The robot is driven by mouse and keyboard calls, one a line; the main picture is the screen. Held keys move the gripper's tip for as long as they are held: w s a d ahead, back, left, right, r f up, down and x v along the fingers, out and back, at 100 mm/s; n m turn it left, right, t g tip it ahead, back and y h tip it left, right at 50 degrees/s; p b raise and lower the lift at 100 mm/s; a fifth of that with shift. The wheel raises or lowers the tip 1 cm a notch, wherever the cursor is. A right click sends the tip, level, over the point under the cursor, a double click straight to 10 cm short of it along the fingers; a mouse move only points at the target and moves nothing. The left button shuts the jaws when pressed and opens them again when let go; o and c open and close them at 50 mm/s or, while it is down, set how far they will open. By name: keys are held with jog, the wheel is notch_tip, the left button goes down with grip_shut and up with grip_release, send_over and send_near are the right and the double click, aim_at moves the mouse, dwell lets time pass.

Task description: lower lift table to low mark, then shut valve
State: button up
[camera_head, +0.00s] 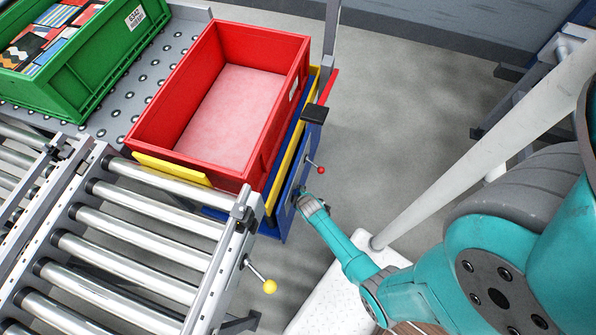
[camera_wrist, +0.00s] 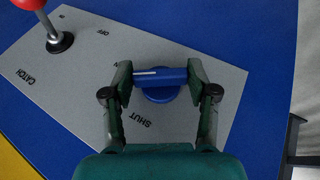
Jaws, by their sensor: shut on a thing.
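The lift table (camera_head: 294,178), with blue sides and yellow trim, bears a red crate (camera_head: 288,112) with a pale, empty-looking floor. On its blue side is a grey panel (camera_wrist: 75,75). The blue valve handle (camera_wrist: 160,76) there lies level across the picture, its white line on the left half. "SHUT" is printed below it; a label on its left is mostly hidden by a finger. My gripper (camera_wrist: 160,78) is shut on the handle, one finger at each end; it also shows at the panel in the head view (camera_head: 303,201). A red-knobbed catch lever (camera_wrist: 50,22) stands upper left. No low mark is readable.
A roller conveyor (camera_head: 130,240) adjoins the lift table, with a yellow-knobbed lever (camera_head: 268,285) on its near side. A green crate (camera_head: 90,70) of patterned boxes stands on the ball-topped table (camera_head: 120,115). The grey floor (camera_head: 400,110) to the right is open.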

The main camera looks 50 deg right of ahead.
jog(key=shift+d+y, duration=0.1)
jog(key=shift+y, duration=0.3)
jog(key=shift+w+r+m+g+y, duration=0.15)
jog(key=shift+m+g+y, duration=0.25)
jog(key=shift+y, duration=0.7)
jog(key=o, duration=1.2)
jog(key=shift+c, duration=0.2)
jog(key=shift+r, duration=0.1)
jog(key=v, duration=1.1)
jog(key=shift+r, duration=0.35)
